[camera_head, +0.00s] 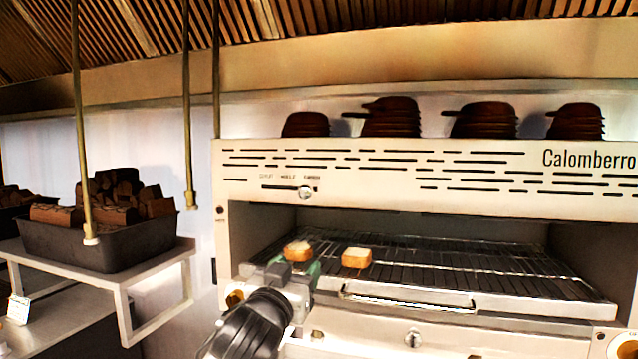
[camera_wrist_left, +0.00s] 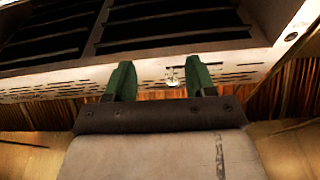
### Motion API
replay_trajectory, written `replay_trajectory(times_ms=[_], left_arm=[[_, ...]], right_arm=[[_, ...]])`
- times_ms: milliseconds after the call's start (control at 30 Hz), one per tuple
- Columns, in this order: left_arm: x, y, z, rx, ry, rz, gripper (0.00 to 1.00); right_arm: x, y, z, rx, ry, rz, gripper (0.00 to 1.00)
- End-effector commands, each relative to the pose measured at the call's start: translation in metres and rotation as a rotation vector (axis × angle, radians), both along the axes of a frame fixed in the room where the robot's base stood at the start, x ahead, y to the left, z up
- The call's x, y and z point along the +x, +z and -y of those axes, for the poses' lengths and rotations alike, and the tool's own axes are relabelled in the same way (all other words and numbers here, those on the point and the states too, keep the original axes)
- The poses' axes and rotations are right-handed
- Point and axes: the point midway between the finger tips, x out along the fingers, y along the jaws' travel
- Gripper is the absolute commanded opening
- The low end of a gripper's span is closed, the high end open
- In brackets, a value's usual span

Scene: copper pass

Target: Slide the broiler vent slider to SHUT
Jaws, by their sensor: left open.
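The broiler vent slider's knob (camera_head: 305,192) is a small metal knob on the cream front panel of the broiler. It sits in a short dark slot at the right end, under the label that seems to read OPEN; the SHUT label is at the left end. My left gripper (camera_head: 293,270) is below the slider, in front of the broiler opening, with its green fingers apart and empty. In the left wrist view the knob (camera_wrist_left: 172,77) shows between the fingertips (camera_wrist_left: 160,78), nearer one finger; it appears beyond them, not touching. My right gripper is not in view.
The broiler rack (camera_head: 430,265) holds two toast pieces (camera_head: 357,257) behind my gripper. A metal handle (camera_head: 408,300) runs along the rack front. Stacked dark pans (camera_head: 390,118) stand on top. Hanging rods (camera_head: 187,110) and a shelf with a dark bin (camera_head: 90,245) are at left.

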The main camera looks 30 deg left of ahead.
Motion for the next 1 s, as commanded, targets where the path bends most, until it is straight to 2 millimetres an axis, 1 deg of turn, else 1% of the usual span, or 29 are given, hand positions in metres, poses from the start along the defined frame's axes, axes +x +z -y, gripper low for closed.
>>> replay_trajectory(times_ms=[33, 100, 200, 267, 367, 467, 600, 800, 900, 1000], left_arm=[[-0.009, 0.035, -0.003, 0.004, 0.003, 0.074, 0.55], [-0.017, 0.062, -0.006, 0.004, 0.004, 0.139, 0.55], [-0.024, 0.082, -0.008, 0.003, 0.003, 0.189, 0.55], [-0.023, 0.088, -0.009, 0.002, 0.003, 0.197, 0.55], [-0.014, 0.093, -0.011, 0.001, 0.003, 0.196, 0.55], [0.002, 0.101, -0.015, 0.002, 0.005, 0.195, 0.55], [0.027, 0.112, -0.021, 0.001, 0.005, 0.193, 0.55], [0.056, 0.123, -0.028, 0.002, 0.004, 0.194, 0.55], [0.065, 0.125, -0.030, 0.002, 0.003, 0.194, 0.55], [0.070, 0.125, -0.031, 0.002, 0.004, 0.194, 0.55]], right_arm=[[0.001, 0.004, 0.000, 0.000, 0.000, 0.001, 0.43], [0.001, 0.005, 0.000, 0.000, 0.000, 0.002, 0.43], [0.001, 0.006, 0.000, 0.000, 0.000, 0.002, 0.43], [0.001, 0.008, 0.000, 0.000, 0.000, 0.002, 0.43], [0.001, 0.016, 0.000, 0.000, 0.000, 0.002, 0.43], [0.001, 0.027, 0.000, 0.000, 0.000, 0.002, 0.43], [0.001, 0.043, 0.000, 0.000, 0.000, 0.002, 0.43], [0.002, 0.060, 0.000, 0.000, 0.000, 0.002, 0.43], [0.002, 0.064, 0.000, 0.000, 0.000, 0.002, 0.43], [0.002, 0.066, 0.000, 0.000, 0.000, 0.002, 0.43]])
